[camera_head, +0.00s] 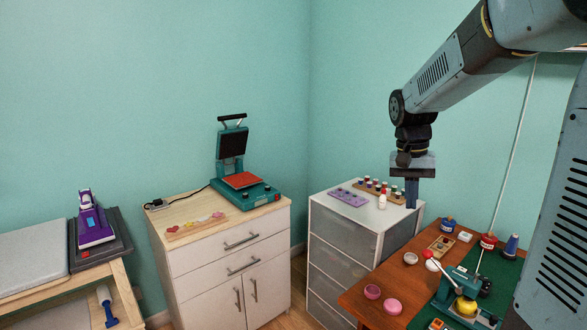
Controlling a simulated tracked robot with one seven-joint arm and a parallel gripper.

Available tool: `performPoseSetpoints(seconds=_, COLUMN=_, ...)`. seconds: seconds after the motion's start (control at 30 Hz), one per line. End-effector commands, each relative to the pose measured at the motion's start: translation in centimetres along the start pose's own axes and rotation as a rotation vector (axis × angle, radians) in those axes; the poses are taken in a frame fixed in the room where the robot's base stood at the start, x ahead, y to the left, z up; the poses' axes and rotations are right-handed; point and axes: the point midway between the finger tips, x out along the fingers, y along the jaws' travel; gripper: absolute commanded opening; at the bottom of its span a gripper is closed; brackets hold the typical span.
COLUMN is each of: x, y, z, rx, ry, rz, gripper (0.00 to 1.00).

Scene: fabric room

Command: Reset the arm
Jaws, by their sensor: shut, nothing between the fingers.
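My arm comes in from the upper right and bends down at its wrist. My gripper (411,202) points straight down and is shut, with nothing in it. In the picture its fingertips overlap the right part of the white drawer unit's top (345,213), near a small white bottle (382,201). I cannot tell how far above the unit the fingertips are.
Bottles stand in a wooden rack (370,189) beside a purple tray (347,197). A teal heat press (243,190) sits on the wooden cabinet (180,203). The brown table (352,298) carries a teal button press (460,290), pots and spools. Open air lies left of my arm.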

Motion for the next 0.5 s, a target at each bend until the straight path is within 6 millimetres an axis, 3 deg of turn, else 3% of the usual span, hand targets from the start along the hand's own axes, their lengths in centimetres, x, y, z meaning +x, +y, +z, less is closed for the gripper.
performPoseSetpoints(seconds=0.2, x=-2.2, y=1.5, z=4.5, rx=-0.084, ry=0.102, rz=-0.089, gripper=0.0)
performPoseSetpoints(seconds=0.5, x=-3.8, y=3.0, z=10.6, rx=-0.203, ry=0.26, rz=-0.172, gripper=0.0)
